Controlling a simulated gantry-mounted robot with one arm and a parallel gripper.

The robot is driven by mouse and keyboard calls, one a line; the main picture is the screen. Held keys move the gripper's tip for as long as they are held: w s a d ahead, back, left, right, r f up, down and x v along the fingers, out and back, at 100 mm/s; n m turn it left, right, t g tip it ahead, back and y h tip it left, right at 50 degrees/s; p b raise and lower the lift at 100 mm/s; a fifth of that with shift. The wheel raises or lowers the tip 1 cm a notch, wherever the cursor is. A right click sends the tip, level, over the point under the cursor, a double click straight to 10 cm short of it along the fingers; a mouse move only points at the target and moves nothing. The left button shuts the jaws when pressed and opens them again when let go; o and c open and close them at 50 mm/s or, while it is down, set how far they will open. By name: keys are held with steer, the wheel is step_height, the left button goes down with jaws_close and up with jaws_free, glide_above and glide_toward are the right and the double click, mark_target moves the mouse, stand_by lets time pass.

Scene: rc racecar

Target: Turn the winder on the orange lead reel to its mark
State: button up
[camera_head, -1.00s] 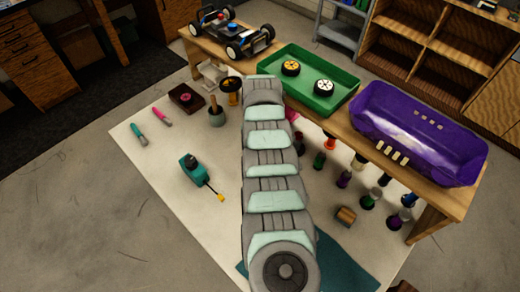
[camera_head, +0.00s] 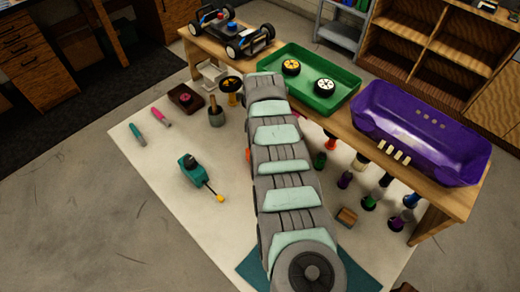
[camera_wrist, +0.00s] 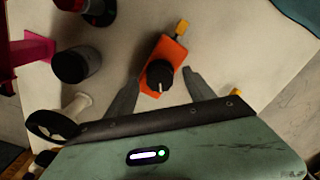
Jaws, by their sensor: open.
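The orange lead reel (camera_wrist: 176,52) lies on the pale mat in the wrist view, with a yellow tip (camera_wrist: 182,27) at its far end. Its black round winder (camera_wrist: 160,76) carries a white pointer line. My gripper (camera_wrist: 162,78) is open, one finger on each side of the winder, with visible gaps; I cannot tell its height above it. The reel's mark is not clear to me. In the head view my arm covers most of this spot; only a small orange patch (camera_head: 248,155) shows at its left edge.
A teal reel (camera_head: 191,170) with a yellow tip lies on the mat (camera_head: 150,190). The wooden bench (camera_head: 445,205) bears a green tray (camera_head: 345,92), a purple car shell (camera_head: 420,135) and a car chassis (camera_head: 232,32). Several spool-like pieces stand under the bench. A dark cylinder (camera_wrist: 75,65) stands left in the wrist view.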

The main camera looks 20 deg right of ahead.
steer(key=shift+n, duration=0.9)
steer(key=n+b, duration=0.2)
steer(key=n, duration=0.1)
steer(key=shift+f, duration=0.2)
steer(key=shift+r+n+b, duration=0.1)
steer(key=shift+n+b, duration=0.25)
steer(key=shift+n, duration=0.35)
steer(key=shift+n+b, duration=0.8)
steer(key=shift+n, duration=0.3)
steer(key=shift+r+n, duration=0.1)
steer(key=shift+n, duration=0.7)
steer(key=shift+c, duration=0.4)
jaws_close()
